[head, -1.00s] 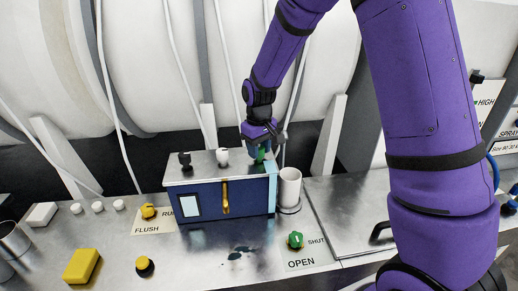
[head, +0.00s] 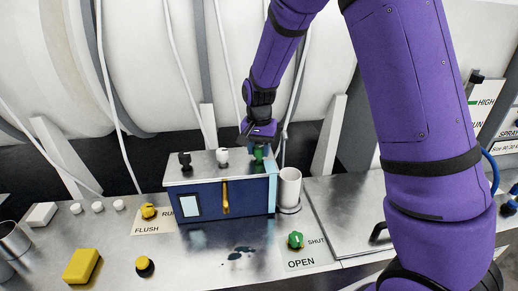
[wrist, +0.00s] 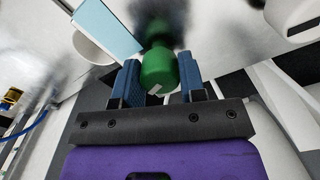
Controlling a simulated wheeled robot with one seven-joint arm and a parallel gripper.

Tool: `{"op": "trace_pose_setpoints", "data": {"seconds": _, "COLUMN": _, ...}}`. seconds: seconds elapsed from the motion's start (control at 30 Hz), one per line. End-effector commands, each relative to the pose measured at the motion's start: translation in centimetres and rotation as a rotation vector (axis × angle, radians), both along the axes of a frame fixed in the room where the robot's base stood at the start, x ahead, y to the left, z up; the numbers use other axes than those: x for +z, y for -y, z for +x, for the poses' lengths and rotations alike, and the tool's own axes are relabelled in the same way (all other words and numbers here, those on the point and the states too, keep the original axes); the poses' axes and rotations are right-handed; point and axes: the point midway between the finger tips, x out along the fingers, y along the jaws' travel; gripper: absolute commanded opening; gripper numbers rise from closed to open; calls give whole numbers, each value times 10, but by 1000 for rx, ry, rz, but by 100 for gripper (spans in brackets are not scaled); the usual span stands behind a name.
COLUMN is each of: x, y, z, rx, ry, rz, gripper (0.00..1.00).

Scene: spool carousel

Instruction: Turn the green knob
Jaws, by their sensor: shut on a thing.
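A green knob (head: 258,154) stands on top of a blue box (head: 240,199) at its right end, beside a white knob (head: 222,157) and a black knob (head: 185,160). My gripper (wrist: 159,72) is over the box, with its blue fingers shut on this green knob, which also shows between them in the wrist view (wrist: 158,68). Another green knob (head: 295,240) sits on the front panel between the words OPEN and SHUT, apart from my gripper. The fingertips are hard to make out in the head view.
A white cup (head: 289,188) stands just right of the box. A yellow block (head: 81,266), a yellow button (head: 144,265) and a yellow FLUSH knob (head: 148,210) are to the left. Large white spools (head: 160,70) and hanging cables fill the back.

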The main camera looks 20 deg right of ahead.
Motion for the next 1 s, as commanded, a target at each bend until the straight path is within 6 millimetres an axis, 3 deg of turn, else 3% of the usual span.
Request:
{"op": "trace_pose_setpoints", "data": {"seconds": 0.5, "x": 0, "y": 0, "z": 1, "rx": -343, "ry": 1, "rz": 0, "gripper": 14}}
{"op": "trace_pose_setpoints", "data": {"seconds": 1.0, "x": 0, "y": 0, "z": 1, "rx": -411, "ry": 2, "rz": 1, "gripper": 14}}
